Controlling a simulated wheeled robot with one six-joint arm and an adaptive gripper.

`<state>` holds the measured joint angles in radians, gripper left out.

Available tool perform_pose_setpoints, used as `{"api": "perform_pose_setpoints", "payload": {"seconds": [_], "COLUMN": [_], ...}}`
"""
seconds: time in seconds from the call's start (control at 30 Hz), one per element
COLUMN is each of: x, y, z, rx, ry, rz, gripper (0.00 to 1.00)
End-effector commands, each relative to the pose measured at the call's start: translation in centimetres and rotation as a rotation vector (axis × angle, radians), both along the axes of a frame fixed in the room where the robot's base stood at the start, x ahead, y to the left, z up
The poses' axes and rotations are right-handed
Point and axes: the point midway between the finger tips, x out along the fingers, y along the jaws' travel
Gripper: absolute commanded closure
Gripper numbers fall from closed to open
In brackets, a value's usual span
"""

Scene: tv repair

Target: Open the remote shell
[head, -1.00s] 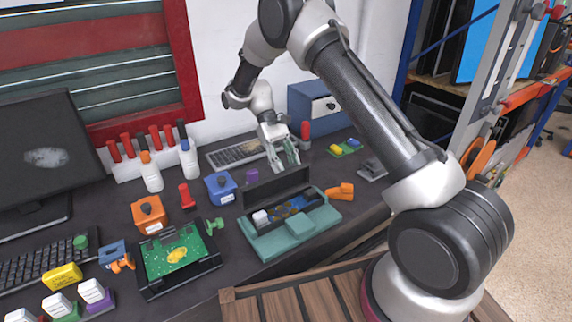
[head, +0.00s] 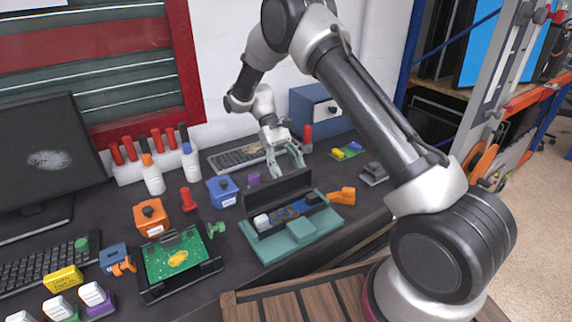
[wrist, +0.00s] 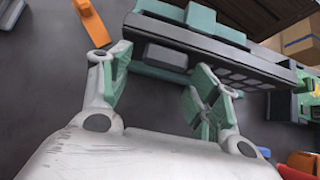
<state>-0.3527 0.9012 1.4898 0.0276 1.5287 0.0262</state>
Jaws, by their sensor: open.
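The black remote shell (head: 256,222) sits in a teal holder (head: 272,252) on the bench. Its lid (head: 279,189) stands raised along the back edge, and a blue board (head: 287,213) shows inside. My gripper (head: 286,162) is open and empty behind the lid, close to its top edge. In the wrist view, my gripper's (wrist: 160,85) two teal-padded fingers are spread apart. There the lid's outer face with dark buttons (wrist: 235,70) lies just beyond them. I cannot tell whether a fingertip touches the lid.
An orange tool (head: 342,195) lies right of the holder. A blue box (head: 222,190) and a purple block (head: 253,179) stand left of the lid. A green circuit board (head: 165,262) in a black frame is at front left. A blue drawer box (head: 318,108) stands behind.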

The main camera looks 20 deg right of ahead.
Motion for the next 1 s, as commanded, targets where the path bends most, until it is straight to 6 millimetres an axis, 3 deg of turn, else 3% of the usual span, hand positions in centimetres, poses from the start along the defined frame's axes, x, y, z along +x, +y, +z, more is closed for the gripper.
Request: {"api": "perform_pose_setpoints", "payload": {"seconds": [0.17,0.6,1.0], "x": [1.5,7.3,7.9], "y": [0.5,2.4,2.6], "z": [1.4,7.6,8.4], "rx": [0.001,0.001,0.000], "ry": [-0.003,-0.001,0.000], "rz": [0.000,-0.001,0.000], "gripper": [0.38,0.38,0.38]}}
